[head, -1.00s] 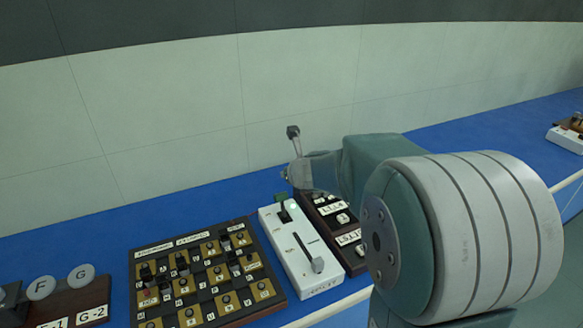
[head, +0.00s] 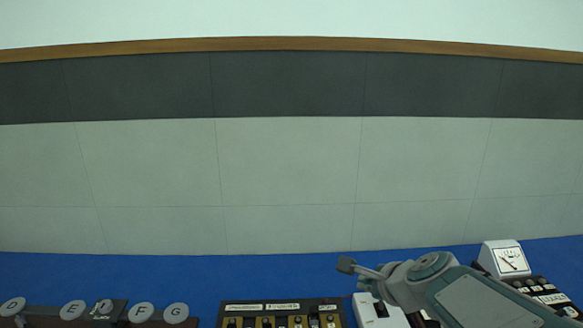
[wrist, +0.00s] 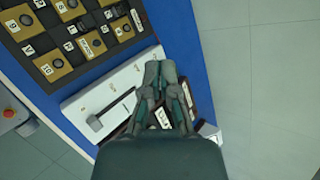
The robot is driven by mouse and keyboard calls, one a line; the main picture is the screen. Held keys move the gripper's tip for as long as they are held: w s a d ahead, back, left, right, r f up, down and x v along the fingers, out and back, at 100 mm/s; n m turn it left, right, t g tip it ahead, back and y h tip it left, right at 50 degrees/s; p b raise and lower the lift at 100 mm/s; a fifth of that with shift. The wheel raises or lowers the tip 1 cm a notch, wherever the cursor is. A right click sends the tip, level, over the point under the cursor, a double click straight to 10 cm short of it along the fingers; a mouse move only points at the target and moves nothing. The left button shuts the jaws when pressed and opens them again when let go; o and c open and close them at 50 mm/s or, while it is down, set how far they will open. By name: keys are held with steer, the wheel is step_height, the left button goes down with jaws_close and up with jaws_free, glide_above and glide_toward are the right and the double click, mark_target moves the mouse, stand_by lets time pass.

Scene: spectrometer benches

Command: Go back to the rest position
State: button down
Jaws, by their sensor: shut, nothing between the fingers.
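My gripper (head: 346,265) is above the blue bench at the lower right of the head view, with my arm reaching in from the lower right corner. In the wrist view my gripper (wrist: 160,70) has its fingers together and empty. It hangs over the white switch box (wrist: 105,98) with the dark lever, apart from it as far as I can tell. The same white switch box (head: 372,312) shows partly at the bottom of the head view, partly hidden by my arm.
A dark panel with brass squares (head: 280,306) stands left of the white box. Round lettered knobs (head: 141,312) are at the far left. A white meter (head: 503,259) stands at the right. The blue bench (head: 270,275) is bare behind them, up to the wall.

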steer(key=s+f+n+g+h, duration=0.2)
steer(key=s+n+g+h, duration=0.1)
steer(key=s+n, duration=1.6)
steer(key=shift+s+d+n+g+h, duration=0.3)
steer(key=shift+n+g, duration=0.1)
steer(key=shift+n, duration=0.1)
steer(key=shift+a+f, duration=0.1)
